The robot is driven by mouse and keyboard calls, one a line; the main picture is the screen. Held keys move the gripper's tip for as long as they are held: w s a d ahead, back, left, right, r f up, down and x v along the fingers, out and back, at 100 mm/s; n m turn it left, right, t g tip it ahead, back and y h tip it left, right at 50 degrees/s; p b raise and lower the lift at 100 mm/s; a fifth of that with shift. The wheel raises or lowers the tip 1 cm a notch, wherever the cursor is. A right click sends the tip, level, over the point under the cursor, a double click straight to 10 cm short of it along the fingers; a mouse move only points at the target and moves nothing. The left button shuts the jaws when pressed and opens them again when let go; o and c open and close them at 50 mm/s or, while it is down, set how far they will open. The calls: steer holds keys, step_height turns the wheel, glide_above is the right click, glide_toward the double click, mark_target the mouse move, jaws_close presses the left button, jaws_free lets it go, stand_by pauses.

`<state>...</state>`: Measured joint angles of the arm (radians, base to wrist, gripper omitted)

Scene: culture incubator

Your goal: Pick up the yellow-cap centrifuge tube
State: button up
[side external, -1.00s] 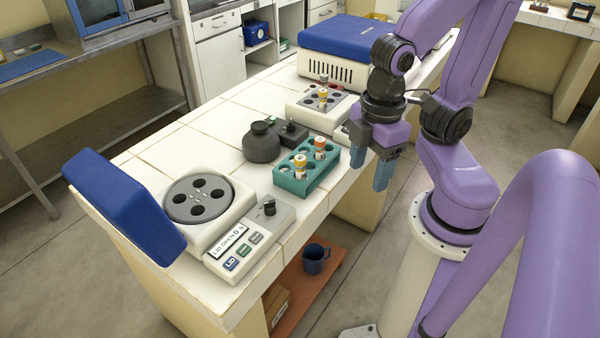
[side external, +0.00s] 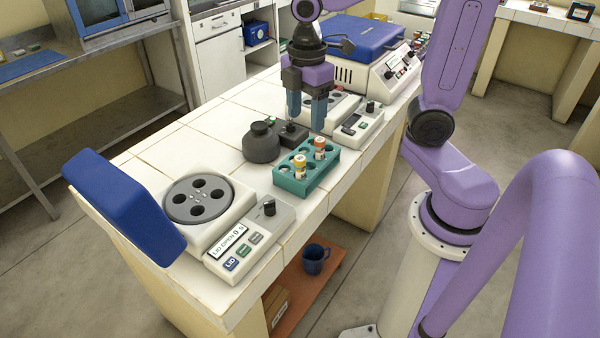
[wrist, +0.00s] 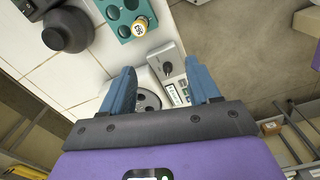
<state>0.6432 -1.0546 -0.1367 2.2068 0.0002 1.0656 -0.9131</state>
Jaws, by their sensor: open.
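A yellow-cap centrifuge tube (side external: 300,162) stands upright in the teal rack (side external: 292,186), at the end nearer the centrifuge. It also shows in the wrist view (wrist: 139,28), beyond the fingertips and up to the left. An orange-cap tube (side external: 320,146) stands in the same rack, toward the back right. My gripper (side external: 306,114) points down, open and empty, above the bench behind the rack, between it and the white block device (side external: 346,101). In the wrist view, the gap between its blue fingers (wrist: 161,68) is empty. My gripper hides part of the block device.
A dark round flask-like vessel (side external: 261,142) stands left of the rack, close to my gripper. The open centrifuge (side external: 200,198) with its blue lid (side external: 122,205) is in front. A blue-topped machine (side external: 356,38) stands behind. The bench edge runs right of the rack.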

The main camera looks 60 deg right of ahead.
steer(key=w+d, duration=0.2)
steer(key=w, duration=0.1)
glide_toward(299, 158)
steer(key=shift+n, duration=0.3)
steer(key=f, duration=0.6)
steer(key=shift+s+f, duration=0.1)
steer(key=shift+s, duration=0.25)
steer(key=shift+w+f, duration=0.15)
steer(key=shift+f, duration=1.2)
steer(key=shift+w+f, duration=0.15)
steer(key=shift+f, duration=1.15)
steer(key=c, duration=1.1)
steer(key=shift+r, duration=0.1)
